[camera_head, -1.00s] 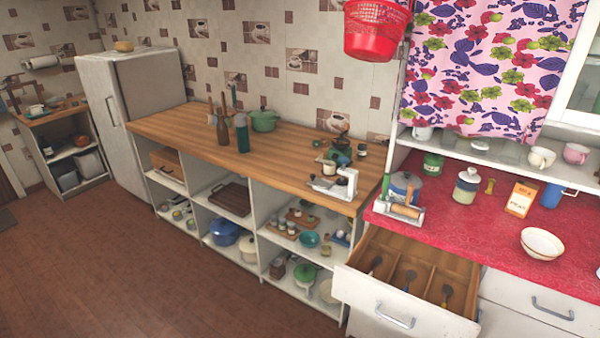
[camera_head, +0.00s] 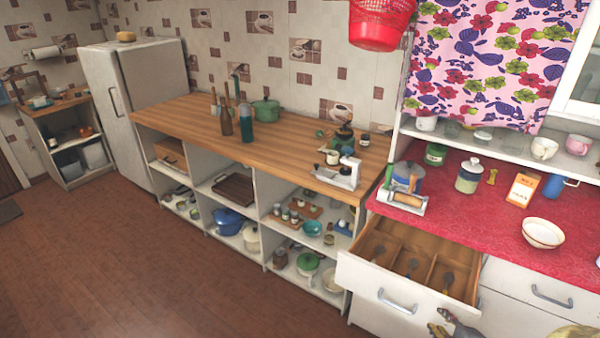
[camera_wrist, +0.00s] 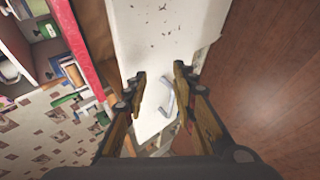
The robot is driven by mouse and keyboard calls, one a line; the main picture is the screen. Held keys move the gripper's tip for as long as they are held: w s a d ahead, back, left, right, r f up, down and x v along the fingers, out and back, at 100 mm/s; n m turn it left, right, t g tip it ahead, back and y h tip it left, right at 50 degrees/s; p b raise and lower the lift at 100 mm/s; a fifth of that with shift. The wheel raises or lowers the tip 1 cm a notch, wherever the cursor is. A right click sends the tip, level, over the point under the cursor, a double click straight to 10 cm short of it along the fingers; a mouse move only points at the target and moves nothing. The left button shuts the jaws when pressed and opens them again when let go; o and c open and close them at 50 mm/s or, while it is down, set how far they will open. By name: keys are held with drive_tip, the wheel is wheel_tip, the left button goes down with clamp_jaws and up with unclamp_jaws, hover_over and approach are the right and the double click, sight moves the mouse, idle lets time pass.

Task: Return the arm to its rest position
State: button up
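My gripper (camera_head: 445,325) shows at the bottom right edge of the head view, in front of the open drawer (camera_head: 398,299); most of my arm is out of frame. In the wrist view my gripper (camera_wrist: 160,74) has its two fingers spread apart with nothing held between them. The drawer's white front (camera_wrist: 150,45) and its handle (camera_wrist: 168,97) lie beyond the fingers; I cannot tell the exact gap. The drawer is pulled out and holds a few dark utensils in wooden compartments.
The red counter (camera_head: 468,215) above the drawer carries a white bowl (camera_head: 542,233), a carton (camera_head: 522,187) and jars. A wooden counter (camera_head: 290,150) over open shelves stands left. The brown floor (camera_head: 130,270) at the left is clear.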

drive_tip(key=a+r+m+g+h, duration=0.25)
drive_tip(key=r+m, duration=0.45)
drive_tip(key=r, duration=0.6)
drive_tip(key=s+a+r+m+g+y, duration=0.1)
drive_tip(key=s+a+r+m+y, duration=0.1)
drive_tip(key=s+a, duration=0.5)
drive_tip(key=s+a+r+m+g+y, duration=0.1)
drive_tip(key=s+a+r+m+y, duration=0.1)
drive_tip(key=s+a+r+m, duration=0.3)
drive_tip(key=s+a+r, duration=0.2)
drive_tip(key=s+a, duration=0.1)
drive_tip(key=a, duration=0.1)
drive_tip(key=shift+a+r+g, duration=0.25)
drive_tip(key=shift+a+g, duration=0.1)
drive_tip(key=shift+d, duration=0.1)
idle(2.0)
